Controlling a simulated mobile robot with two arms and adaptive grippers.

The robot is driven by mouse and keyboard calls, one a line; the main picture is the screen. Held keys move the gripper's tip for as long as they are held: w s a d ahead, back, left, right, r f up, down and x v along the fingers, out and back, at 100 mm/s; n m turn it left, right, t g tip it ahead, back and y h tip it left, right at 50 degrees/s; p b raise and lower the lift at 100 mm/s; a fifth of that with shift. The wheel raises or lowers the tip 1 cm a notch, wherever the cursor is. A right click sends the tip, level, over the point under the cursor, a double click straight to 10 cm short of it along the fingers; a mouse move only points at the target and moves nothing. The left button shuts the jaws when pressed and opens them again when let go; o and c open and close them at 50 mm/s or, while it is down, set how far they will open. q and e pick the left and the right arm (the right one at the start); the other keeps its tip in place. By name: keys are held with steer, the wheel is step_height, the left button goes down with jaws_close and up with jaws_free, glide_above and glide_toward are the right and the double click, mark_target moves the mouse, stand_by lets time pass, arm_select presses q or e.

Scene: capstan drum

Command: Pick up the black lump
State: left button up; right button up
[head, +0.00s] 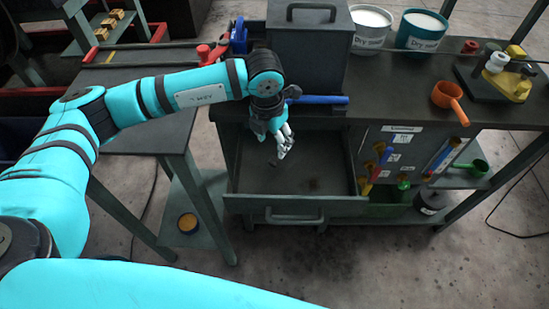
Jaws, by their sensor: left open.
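My left gripper (284,150) reaches down over the open drawer (295,207) of the dark workbench, its grey fingers apart with nothing seen between them. A small black lump (273,163) appears to lie on the drawer's floor, just left of and below the fingertips in the picture. It is too small to make out its shape, and the gripper looks apart from it. A dark smudge (314,185) shows on the drawer floor further right; I cannot tell whether it is a stain or an object. My right gripper is not in view.
A dark lidded box (306,50) and a blue bar (318,100) are on the bench above the drawer. White (371,28) and teal (421,30) buckets stand behind. An orange ladle (449,98) lies at right. A side table (140,130) stands left. The drawer floor is mostly bare.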

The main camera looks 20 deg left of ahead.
mark_target(274, 160)
arm_select(q)
steer(key=f, duration=0.2)
steer(key=shift+w+f, duration=0.2)
steer(key=shift+f, duration=0.2)
steer(key=shift+s+d+f+p, duration=0.1)
steer(key=shift+f+p, duration=0.25)
steer(key=shift+f, duration=0.45)
step_height(274, 160, down, 4)
steer(key=shift+r+p, duration=0.15)
steer(key=shift+p, duration=0.75)
steer(key=shift+w+f, duration=0.2)
steer(key=shift+f, duration=0.2)
steer(key=shift+c, duration=0.2)
steer(key=c, duration=0.8)
